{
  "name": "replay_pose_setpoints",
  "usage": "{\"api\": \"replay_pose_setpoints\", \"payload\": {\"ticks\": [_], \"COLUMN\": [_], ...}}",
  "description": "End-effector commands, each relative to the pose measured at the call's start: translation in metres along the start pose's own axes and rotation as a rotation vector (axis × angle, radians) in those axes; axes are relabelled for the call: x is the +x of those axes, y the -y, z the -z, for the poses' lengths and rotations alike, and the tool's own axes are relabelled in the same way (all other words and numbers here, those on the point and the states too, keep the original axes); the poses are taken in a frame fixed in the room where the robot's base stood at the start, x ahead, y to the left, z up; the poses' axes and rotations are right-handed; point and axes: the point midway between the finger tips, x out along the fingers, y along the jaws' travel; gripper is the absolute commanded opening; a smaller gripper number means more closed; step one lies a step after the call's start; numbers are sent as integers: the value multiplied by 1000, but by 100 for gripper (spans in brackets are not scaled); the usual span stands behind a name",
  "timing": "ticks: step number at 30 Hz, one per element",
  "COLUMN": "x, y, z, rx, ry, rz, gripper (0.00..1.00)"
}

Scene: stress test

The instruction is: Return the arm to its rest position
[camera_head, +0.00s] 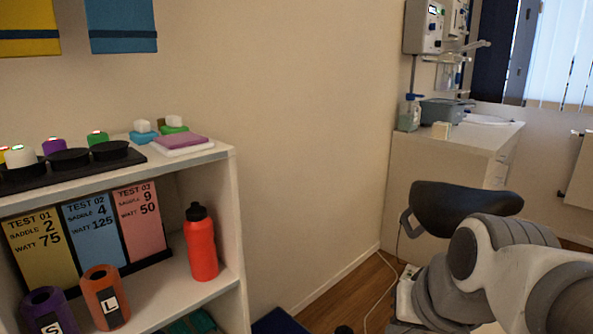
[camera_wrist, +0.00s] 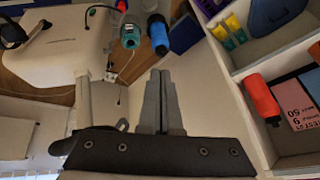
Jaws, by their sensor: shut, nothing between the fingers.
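My gripper (camera_wrist: 160,75) shows in the wrist view with its two grey fingers together and nothing between them. It points toward open space between the shelf unit and a white machine and touches nothing that I can see. In the head view my white and grey arm is folded at the lower right, and the gripper itself cannot be made out there.
The shelf unit (camera_head: 221,166) stands at the left with a red bottle (camera_head: 201,245), test cards (camera_head: 88,225) and two cups inside. A black saddle (camera_head: 465,200) is close behind my arm. A white cabinet (camera_head: 440,160) stands behind it. Floor shows between shelf and saddle.

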Motion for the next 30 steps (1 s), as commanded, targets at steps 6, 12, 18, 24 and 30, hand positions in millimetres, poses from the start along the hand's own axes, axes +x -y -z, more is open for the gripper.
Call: {"api": "replay_pose_setpoints", "payload": {"ticks": [6, 12, 18, 24, 30], "x": [-21, -65, -110, -157, -201], "y": [-8, 1, 9, 18, 26], "z": [-42, -15, 8, 32, 55], "rx": [-221, -205, -204, -203, -203], "ry": [-9, -4, -4, -4, -4], "rz": [-80, -77, -76, -75, -75], "gripper": [0, 0, 0, 0, 0]}}
